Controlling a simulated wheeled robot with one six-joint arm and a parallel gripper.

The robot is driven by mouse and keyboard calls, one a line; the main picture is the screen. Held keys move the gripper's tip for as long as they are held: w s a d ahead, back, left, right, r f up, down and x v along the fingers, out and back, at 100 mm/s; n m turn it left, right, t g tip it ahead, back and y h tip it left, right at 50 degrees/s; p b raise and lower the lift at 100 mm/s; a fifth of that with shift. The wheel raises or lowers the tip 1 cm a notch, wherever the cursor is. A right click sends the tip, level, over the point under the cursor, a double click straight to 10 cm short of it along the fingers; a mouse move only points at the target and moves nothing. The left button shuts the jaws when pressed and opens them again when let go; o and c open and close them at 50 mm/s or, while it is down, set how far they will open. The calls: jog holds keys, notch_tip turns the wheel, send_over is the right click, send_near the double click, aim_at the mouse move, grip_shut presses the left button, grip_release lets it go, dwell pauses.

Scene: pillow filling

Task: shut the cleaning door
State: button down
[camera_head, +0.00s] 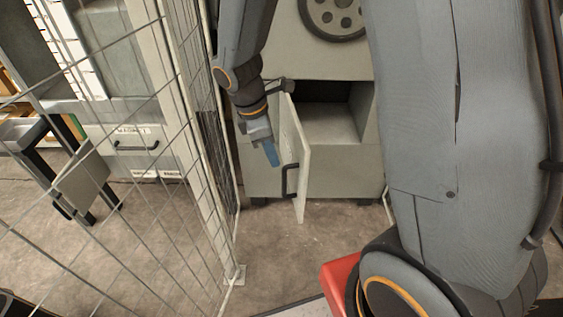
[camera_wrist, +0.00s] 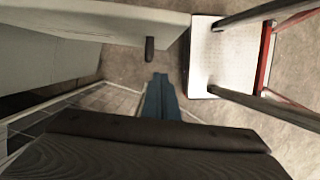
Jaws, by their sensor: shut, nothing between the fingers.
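The cleaning door (camera_head: 292,155) is a pale panel hinged at the left of a grey-green cabinet opening. It stands swung out, and the dark opening (camera_head: 333,112) shows to its right. A dark handle (camera_head: 290,181) is on the door. My gripper (camera_head: 271,156) is shut and empty, pointing down just left of the door, on its outer side; I cannot tell whether it touches. In the wrist view the blue fingers (camera_wrist: 161,98) are together, below the door (camera_wrist: 110,22) and its dark handle (camera_wrist: 149,49).
A wire mesh fence (camera_head: 190,130) stands close to the left of my gripper. A large wheel (camera_head: 335,15) is on the cabinet above the opening. The concrete floor (camera_head: 270,250) before the door is clear. A white-topped platform (camera_wrist: 215,60) shows in the wrist view.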

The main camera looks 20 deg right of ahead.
jog(key=s+d+f, duration=0.1)
jog(key=d+f, duration=0.4)
jog(key=f, duration=0.4)
jog(key=shift+d, duration=0.25)
